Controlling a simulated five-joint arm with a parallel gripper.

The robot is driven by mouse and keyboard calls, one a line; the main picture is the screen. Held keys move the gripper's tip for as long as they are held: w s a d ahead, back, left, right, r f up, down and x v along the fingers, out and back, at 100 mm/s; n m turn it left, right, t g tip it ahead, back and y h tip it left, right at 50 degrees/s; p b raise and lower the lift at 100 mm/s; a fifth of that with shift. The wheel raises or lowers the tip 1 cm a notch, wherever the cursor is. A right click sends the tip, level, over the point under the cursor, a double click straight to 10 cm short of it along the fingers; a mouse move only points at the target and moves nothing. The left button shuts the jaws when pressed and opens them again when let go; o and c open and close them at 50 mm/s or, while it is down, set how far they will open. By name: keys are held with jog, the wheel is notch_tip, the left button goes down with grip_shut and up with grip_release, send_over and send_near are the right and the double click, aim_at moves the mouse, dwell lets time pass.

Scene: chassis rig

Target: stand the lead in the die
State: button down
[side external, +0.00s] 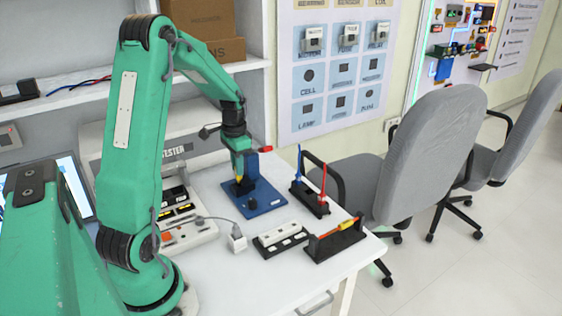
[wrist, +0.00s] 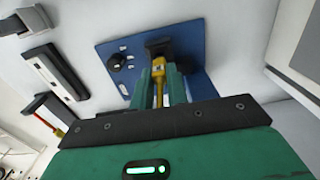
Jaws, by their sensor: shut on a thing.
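My gripper (side external: 239,170) is shut on a yellow lead (wrist: 157,76) over the blue plate (side external: 265,197). The lead also shows as a small yellow piece in the side view (side external: 238,162). In the wrist view my gripper (wrist: 159,72) has one finger on each side of the lead. A black block that looks like the die (wrist: 158,46) sits on the plate, at the lead's far end. It also shows under my fingertips in the side view (side external: 244,187). I cannot tell whether the lead's end is inside it or just above it.
A black knob (side external: 252,204) sits on the plate. To the right are a stand with blue and red probes (side external: 310,200), a power strip (side external: 281,238) and a black rack (side external: 335,241) near the table edge.

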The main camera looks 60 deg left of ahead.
jog(key=shift+f, duration=1.1)
jog(key=c, duration=1.3)
grip_release()
jog(key=shift+r, duration=0.15)
jog(key=shift+r, duration=3.75)
